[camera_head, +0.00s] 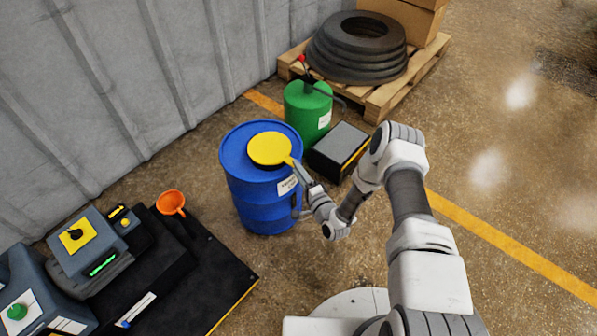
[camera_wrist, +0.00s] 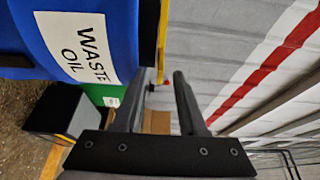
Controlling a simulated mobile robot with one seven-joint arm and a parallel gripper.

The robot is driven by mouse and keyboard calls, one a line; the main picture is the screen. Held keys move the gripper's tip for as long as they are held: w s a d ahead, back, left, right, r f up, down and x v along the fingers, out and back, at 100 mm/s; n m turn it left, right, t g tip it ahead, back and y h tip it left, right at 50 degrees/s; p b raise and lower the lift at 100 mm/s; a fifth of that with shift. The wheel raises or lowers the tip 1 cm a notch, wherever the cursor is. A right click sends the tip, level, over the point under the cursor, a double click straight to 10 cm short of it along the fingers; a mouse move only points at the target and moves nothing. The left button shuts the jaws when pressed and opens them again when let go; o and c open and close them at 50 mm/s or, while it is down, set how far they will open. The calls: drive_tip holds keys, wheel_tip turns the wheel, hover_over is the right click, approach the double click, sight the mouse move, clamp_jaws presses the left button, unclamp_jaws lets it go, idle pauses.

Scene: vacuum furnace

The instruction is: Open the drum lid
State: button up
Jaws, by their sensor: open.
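A blue drum (camera_head: 262,205) stands upright on the floor with a round yellow lid (camera_head: 269,148) lying on its top. A small yellow tab of the lid points right, toward my gripper (camera_head: 297,170). In the wrist view the drum (camera_wrist: 120,25) fills the upper left with a "WASTE OIL" label, and the lid's yellow edge (camera_wrist: 162,40) shows as a narrow upright strip. My gripper (camera_wrist: 160,80) is open there, its two dark fingers on either side of the line of that strip. I cannot tell whether they touch it.
A green can (camera_head: 307,112) and a dark box (camera_head: 340,146) stand close behind and right of the drum. A pallet (camera_head: 377,106) with black rings is farther back. An orange funnel (camera_head: 171,202) and a black platform (camera_head: 215,280) lie left. The right floor is clear.

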clamp_jaws()
idle(1.4)
